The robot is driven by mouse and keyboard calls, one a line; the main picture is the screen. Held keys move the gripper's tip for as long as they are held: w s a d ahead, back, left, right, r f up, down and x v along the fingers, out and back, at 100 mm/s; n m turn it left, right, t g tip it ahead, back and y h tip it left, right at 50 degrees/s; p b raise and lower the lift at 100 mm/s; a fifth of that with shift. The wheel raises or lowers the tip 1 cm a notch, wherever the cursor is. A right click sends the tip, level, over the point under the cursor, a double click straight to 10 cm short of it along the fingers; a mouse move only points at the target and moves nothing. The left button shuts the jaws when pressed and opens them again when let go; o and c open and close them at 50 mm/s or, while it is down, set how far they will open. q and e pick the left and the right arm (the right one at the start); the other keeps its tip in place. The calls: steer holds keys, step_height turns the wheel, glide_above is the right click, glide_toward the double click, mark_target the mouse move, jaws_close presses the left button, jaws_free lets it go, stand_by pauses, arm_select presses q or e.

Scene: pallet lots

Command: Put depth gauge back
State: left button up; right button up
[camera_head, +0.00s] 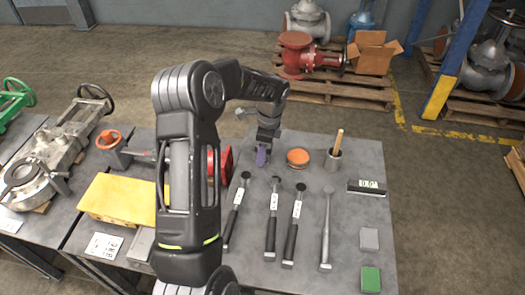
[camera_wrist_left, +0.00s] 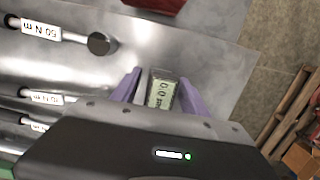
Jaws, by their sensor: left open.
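My left gripper (camera_head: 262,157) is low over the far left part of the grey table (camera_head: 345,225), with its purple fingers pointing down. In the left wrist view the open fingers (camera_wrist_left: 158,95) stand on either side of a small gauge with a lit display (camera_wrist_left: 161,94), which looks like the depth gauge. I cannot tell whether the fingers touch it or whether it rests on the table. In the head view the gripper hides this gauge. My right gripper is not in view.
Several labelled wrenches (camera_head: 272,222) lie in a row in front of the gripper. An orange-topped tin (camera_head: 298,157), a cup with a wooden handle (camera_head: 333,161) and a black display unit (camera_head: 367,188) stand to the right. A red object (camera_wrist_left: 155,4) lies close by.

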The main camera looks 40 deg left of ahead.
arm_select(q)
steer(key=r, duration=0.4)
steer(key=d+r, duration=0.1)
steer(key=r, duration=0.7)
steer(key=shift+w+d, duration=0.15)
steer(key=shift+w, duration=0.2)
stand_by(1.0)
